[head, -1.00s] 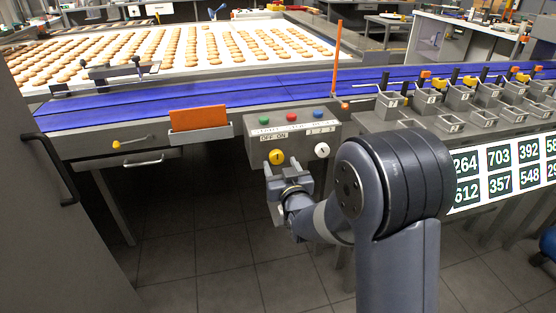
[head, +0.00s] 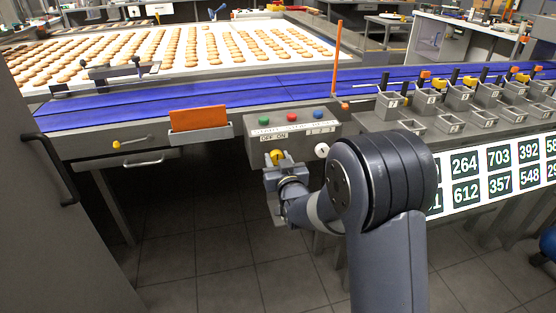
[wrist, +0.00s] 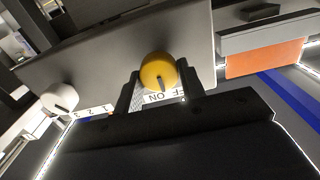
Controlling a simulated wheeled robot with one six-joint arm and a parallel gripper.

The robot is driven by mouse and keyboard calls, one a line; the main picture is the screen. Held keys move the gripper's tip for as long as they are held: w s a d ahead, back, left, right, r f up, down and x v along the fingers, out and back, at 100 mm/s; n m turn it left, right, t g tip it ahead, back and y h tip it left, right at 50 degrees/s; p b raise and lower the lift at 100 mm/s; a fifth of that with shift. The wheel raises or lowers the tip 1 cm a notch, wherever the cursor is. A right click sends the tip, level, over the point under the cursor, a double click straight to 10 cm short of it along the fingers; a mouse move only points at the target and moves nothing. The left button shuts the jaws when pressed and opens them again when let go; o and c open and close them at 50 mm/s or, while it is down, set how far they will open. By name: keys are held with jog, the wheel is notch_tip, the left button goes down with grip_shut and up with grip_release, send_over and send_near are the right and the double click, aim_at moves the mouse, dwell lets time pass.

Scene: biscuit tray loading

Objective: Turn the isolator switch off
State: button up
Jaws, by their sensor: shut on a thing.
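The isolator switch is a yellow round knob (head: 277,156) on the front of a grey control box (head: 335,128), under an "OFF ON" label. In the wrist view the yellow knob (wrist: 158,71) shows a dark pointer line towards the "ON" lettering. My gripper (head: 278,163) is at the knob, with one finger on each side, shut on it. The fingers (wrist: 160,88) also show around the knob in the wrist view. The fingers partly hide the knob in the head view.
A white knob (head: 321,150) sits right of the yellow one. Green, red and blue buttons (head: 291,117) are on top of the box. An orange card in a holder (head: 201,132) and a drawer handle (head: 142,162) are left. Small grey bins (head: 389,104) stand right.

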jog(key=c, duration=0.3)
jog(key=shift+c, duration=0.2)
jog(key=shift+f+b, duration=0.1)
jog(key=shift+b, duration=0.3)
jog(key=n+b, duration=0.8)
jog(key=shift+a+f, duration=0.1)
jog(key=shift+a, duration=0.05)
jog(key=n+b, duration=0.3)
jog(key=n, duration=0.2)
jog(key=shift+n, duration=0.4)
jog(key=shift+n+b, duration=0.6)
jog(key=shift+n, duration=1.6)
